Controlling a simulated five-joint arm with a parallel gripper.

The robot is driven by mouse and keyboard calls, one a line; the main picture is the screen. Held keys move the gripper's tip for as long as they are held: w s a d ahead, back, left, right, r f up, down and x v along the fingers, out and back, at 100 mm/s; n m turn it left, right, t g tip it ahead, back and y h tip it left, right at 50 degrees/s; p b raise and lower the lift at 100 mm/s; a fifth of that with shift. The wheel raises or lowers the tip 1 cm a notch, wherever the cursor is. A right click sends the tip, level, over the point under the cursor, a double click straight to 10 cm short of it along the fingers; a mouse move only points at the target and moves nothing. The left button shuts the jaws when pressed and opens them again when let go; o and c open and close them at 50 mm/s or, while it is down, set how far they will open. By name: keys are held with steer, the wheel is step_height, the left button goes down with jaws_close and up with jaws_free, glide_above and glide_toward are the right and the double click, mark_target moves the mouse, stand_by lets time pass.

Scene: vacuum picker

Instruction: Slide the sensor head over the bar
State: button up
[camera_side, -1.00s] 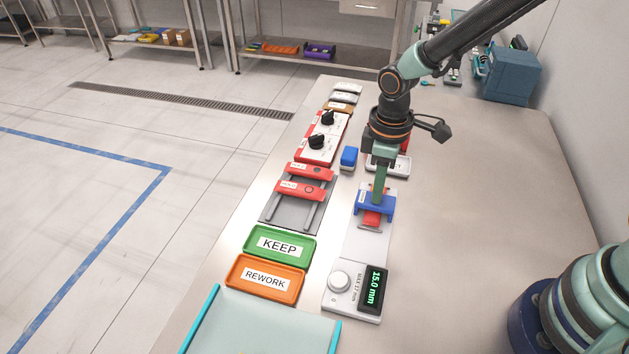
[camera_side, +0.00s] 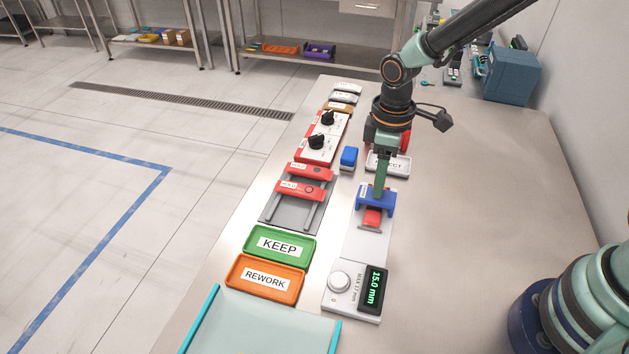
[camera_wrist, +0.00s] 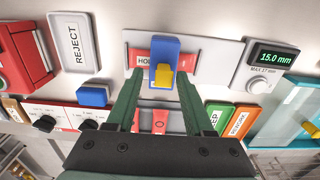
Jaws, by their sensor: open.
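The blue sensor head (camera_side: 376,200) stands across the gauge's pale track. The red bar (camera_side: 372,217) shows out in front of it. In the wrist view, the blue head (camera_wrist: 164,46) with a yellow part (camera_wrist: 162,76) sits over the middle of the red bar (camera_wrist: 140,57). My gripper (camera_wrist: 160,80) is open, with one green finger on each side of the head's near part. In the side view, my gripper (camera_side: 380,190) is at the head's top; contact cannot be made out. The gauge display (camera_side: 374,289) reads 15.0 mm, beside a round knob (camera_side: 340,281).
A rack (camera_side: 271,216) with red HOLD bars lies to the left. Green KEEP (camera_side: 304,258) and orange REWORK (camera_side: 245,287) trays are in front of it. A REJECT tray (camera_side: 401,170) and blue block (camera_side: 349,157) are behind.

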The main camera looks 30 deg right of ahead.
step_height(320, 180, up, 11)
stand_by(0.4)
steer(key=shift+d+r, duration=0.1)
steer(key=shift+r, duration=0.05)
steer(key=s+d+r+m+t, duration=0.5)
steer(key=s+d+r+m, duration=0.2)
steer(key=s+d+m, duration=0.2)
steer(key=shift+d+t, duration=0.3)
steer(key=shift+d, duration=0.5)
